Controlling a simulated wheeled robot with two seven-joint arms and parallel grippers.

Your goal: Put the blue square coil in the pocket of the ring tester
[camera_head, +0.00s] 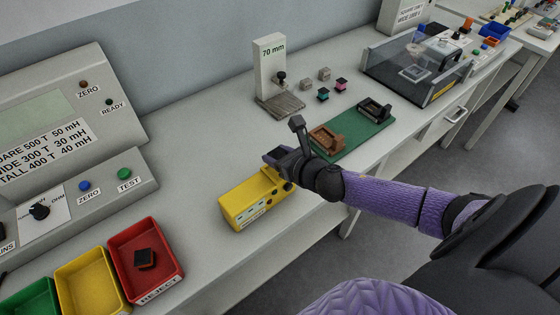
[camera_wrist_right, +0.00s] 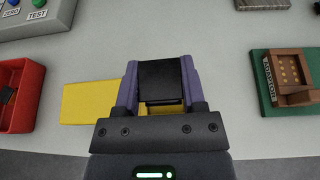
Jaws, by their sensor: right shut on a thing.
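My right gripper (camera_head: 274,157) is over the far side of the yellow box (camera_head: 240,205), which has small displays and dark knobs and appears to be the ring tester. In the right wrist view, the purple fingers (camera_wrist_right: 161,82) are shut on a dark, flat-sided piece (camera_wrist_right: 161,76), which seems to be a coil seen by its black face. No blue shows on it. The yellow box (camera_wrist_right: 88,104) lies below and around the gripper. The pocket is mostly hidden, and I cannot tell whether the piece touches the box. My left gripper is out of view.
A red reject bin (camera_head: 174,278) holding a dark piece stands left, beside yellow (camera_head: 62,277) and green bins. A grey meter console (camera_head: 60,130) stands behind them. A green mat (camera_head: 352,143) with brown and black fixtures is right. Small coils (camera_head: 340,84) lie beyond.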

